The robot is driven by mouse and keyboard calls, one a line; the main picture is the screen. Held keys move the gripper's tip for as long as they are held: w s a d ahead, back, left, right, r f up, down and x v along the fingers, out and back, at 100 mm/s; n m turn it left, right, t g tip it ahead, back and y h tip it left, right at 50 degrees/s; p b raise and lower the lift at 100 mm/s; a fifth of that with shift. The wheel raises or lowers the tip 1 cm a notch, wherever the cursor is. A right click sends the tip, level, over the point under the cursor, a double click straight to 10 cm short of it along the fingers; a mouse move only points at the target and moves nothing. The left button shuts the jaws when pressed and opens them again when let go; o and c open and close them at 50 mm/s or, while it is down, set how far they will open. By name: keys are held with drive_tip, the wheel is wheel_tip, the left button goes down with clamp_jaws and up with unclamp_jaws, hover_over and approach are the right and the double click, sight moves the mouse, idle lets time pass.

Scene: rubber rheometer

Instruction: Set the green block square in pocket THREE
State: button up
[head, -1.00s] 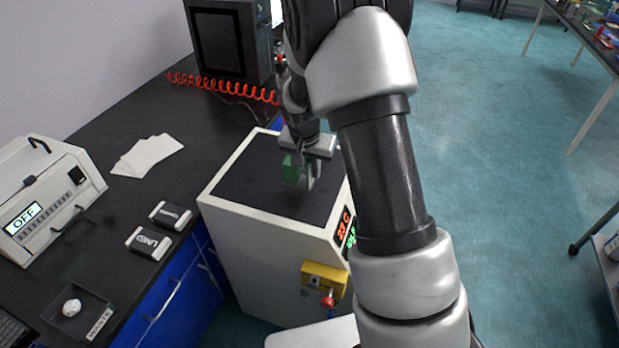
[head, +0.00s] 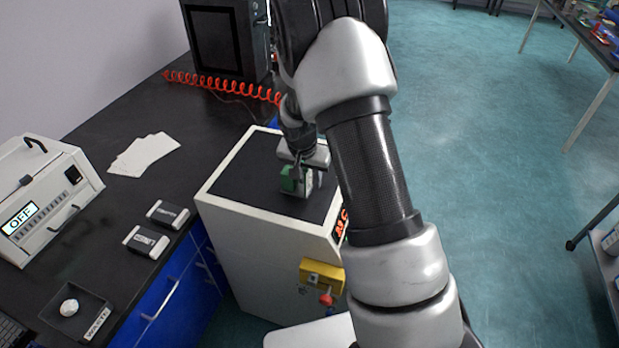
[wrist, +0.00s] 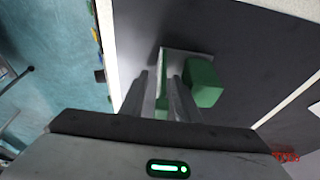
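The green block (head: 289,179) is at my gripper (head: 306,182), low over the dark top of the white machine. In the wrist view, its larger green part (wrist: 203,82) sticks out right of the right finger, and a narrow green strip shows between the fingers. My gripper (wrist: 162,95) appears shut on this narrow part. A pale grey piece (wrist: 188,57) shows just beyond the fingertips; I cannot tell whether it belongs to the block. Contact between block and machine top is hidden. No pocket marked THREE is readable in either view.
The white machine (head: 245,225) has a dark flat top, mostly clear, and a yellow box with a red knob (head: 322,280). Left, the black bench holds an OFF-display device (head: 40,200), white sheets (head: 145,153), two small labelled boxes and a tray (head: 75,312). Open floor lies right.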

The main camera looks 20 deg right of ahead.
drive_tip(key=shift+a+r, duration=0.1)
drive_tip(key=shift+r, duration=0.5)
drive_tip(key=v, duration=1.1)
drive_tip(key=shift+s+r, duration=0.15)
drive_tip(key=shift+r, duration=0.05)
drive_tip(key=s+r+n+t, duration=0.1)
drive_tip(key=s+r+n, duration=0.1)
drive_tip(key=s+r, duration=0.6)
drive_tip(key=s+r+n+t+y, duration=0.1)
drive_tip(key=s+r+n, duration=0.2)
drive_tip(key=s+r, duration=0.6)
drive_tip(key=s, duration=0.5)
drive_tip(key=shift+a+r+y, duration=0.25)
drive_tip(key=shift+a+y, duration=0.05)
drive_tip(key=shift+a, duration=0.05)
drive_tip(key=shift+o, duration=0.3)
drive_tip(key=shift+n+t, duration=0.4)
drive_tip(key=shift+n, duration=0.4)
drive_tip(key=s, duration=0.4)
drive_tip(key=shift+s+a, duration=0.1)
drive_tip(key=shift+a, duration=0.2)
drive_tip(key=shift+s, duration=0.35)
